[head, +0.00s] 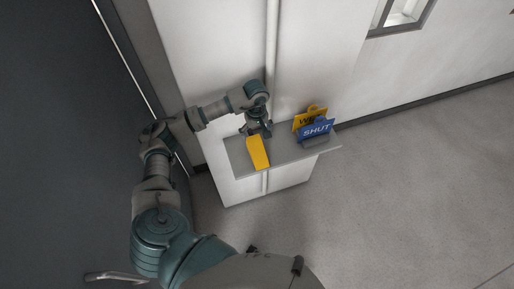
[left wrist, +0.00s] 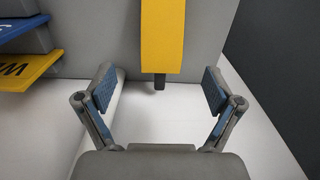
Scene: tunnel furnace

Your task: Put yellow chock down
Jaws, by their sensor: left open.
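The yellow chock (head: 258,154) lies on the grey shelf (head: 287,155), left of the shelf's middle in the head view. In the left wrist view the chock (left wrist: 162,38) shows at the top centre, with a small dark piece at its near end. My left gripper (head: 258,130) is at the wall-side end of the chock. Its two fingers (left wrist: 159,92) are spread wide, with nothing between the tips, and the chock lies beyond them, clear of both. My right gripper is not in view.
A blue SHUT sign (head: 316,130) and a yellow sign (head: 303,119) stand on the right part of the shelf, close to the chock. A vertical pipe (head: 271,50) runs up the white wall behind. Dark panelling (head: 60,120) is at the left. The floor (head: 400,180) at right is clear.

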